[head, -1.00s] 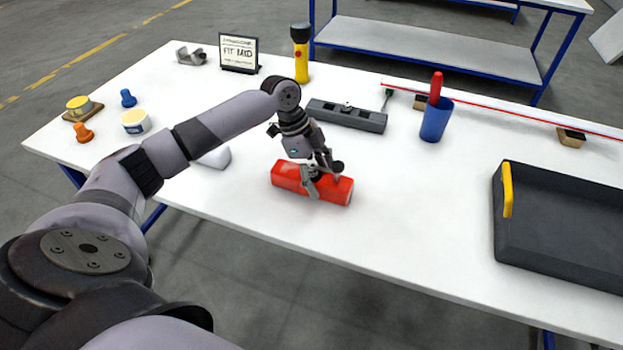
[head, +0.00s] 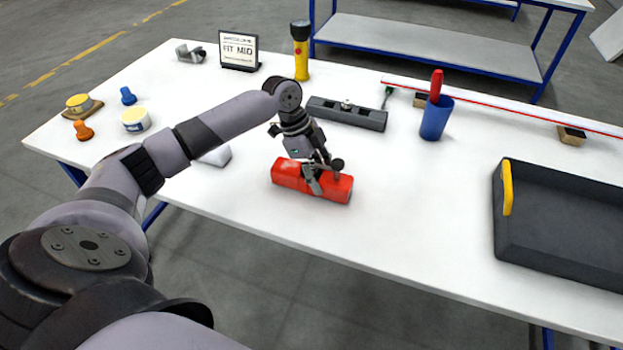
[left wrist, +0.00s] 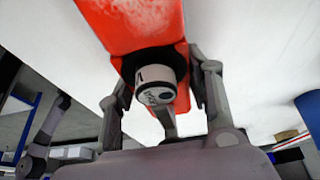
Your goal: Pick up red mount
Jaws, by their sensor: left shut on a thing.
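The red mount (head: 333,189) is a long red block near the front edge of the white table in the head view. My left gripper (head: 324,176) comes down on it from above, with its fingers on either side of the block's middle. It is shut on the mount. In the left wrist view the red mount (left wrist: 130,22) fills the top, with a white and black cylindrical part (left wrist: 155,80) between the gripper's fingers (left wrist: 160,95). I cannot tell whether the mount touches the table. My right gripper is not in view.
A black tray (head: 497,235) with a yellow handle stands at the right. A dark grey fixture (head: 372,120), a blue cup (head: 436,120) and a yellow-black flashlight (head: 301,60) stand behind the mount. A white object (head: 217,157) lies left of it. The table front between mount and tray is clear.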

